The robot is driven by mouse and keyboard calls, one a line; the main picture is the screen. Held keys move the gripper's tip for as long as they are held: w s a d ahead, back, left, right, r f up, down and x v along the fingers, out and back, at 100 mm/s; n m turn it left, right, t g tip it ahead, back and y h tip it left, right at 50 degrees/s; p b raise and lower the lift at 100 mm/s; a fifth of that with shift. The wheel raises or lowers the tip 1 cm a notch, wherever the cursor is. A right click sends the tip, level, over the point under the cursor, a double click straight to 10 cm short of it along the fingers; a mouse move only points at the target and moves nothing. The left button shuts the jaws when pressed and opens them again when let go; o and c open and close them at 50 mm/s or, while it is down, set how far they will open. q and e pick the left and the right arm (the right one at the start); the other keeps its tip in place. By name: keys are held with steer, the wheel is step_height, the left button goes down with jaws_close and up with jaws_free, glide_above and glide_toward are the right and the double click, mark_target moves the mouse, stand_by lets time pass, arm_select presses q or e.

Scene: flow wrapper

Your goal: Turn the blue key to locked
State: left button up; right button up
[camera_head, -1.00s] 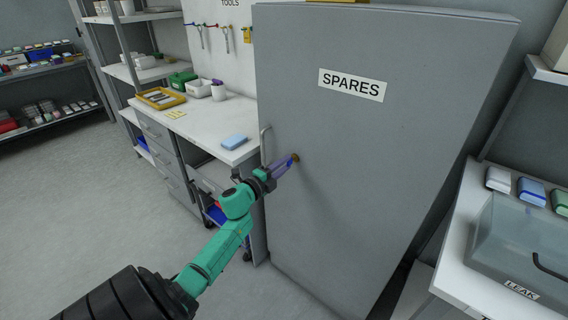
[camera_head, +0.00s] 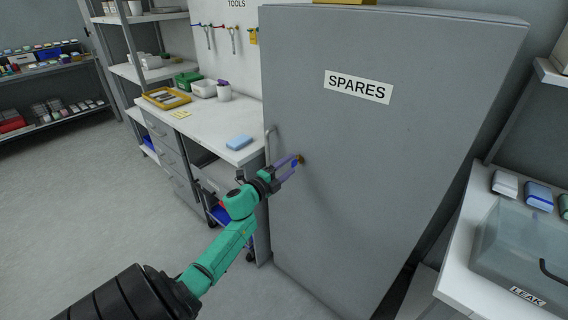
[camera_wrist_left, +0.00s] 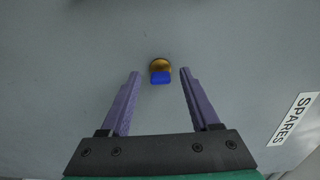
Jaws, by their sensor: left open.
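The blue key (camera_wrist_left: 160,78) sits in a round brass lock (camera_wrist_left: 160,64) on the grey cabinet door (camera_head: 350,170), seen in the left wrist view. In the head view the key (camera_head: 295,163) is a small blue spot by the fingertips. My left gripper (camera_head: 294,166) is open and points at the lock. In the left wrist view its two purple fingers (camera_wrist_left: 158,73) stand apart on either side of the key, with a gap on both sides. My right gripper is not in view.
The cabinet's vertical handle (camera_head: 268,146) is just left of my left gripper. A SPARES label (camera_head: 357,87) is higher on the door.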

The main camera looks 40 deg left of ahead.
arm_select(q)
steer(key=s, duration=1.4)
steer(key=shift+s+d+b, duration=0.15)
steer(key=shift+s+b, duration=0.1)
steer(key=shift+b, duration=0.05)
steer(key=s+d+f+n+g+y, duration=0.1)
steer(key=s+f+n+g, duration=0.25)
steer(key=f, duration=0.65)
steer(key=s+d+f+n+g+p, duration=0.15)
steer(key=f+n, duration=0.25)
steer(key=f, duration=0.7)
steer(key=s+d+f+n+g+y, duration=0.1)
steer(key=s+f+n+g, duration=0.2)
steer(key=f, duration=0.7)
steer(key=s+d+f+n+g, duration=0.1)
steer(key=s+d+f+g, duration=0.2)
steer(key=s+d+f, duration=0.2)
steer(key=s+d+f+n+g+h, duration=0.1)
steer(key=s+d+f, duration=0.4)
steer(key=s, duration=0.5)
steer(key=s+d+f+n+g+h+p, duration=0.1)
steer(key=s+d+f+n+g, duration=0.1)
steer(key=s+d+f+g, duration=0.2)
steer(key=s+f+g, duration=0.1)
steer(key=s+f, duration=0.2)
steer(key=s, duration=0.1)
steer(key=shift+d+f+n, duration=0.25)
steer(key=shift+d+n, duration=0.1)
steer(key=shift+d, duration=0.05)
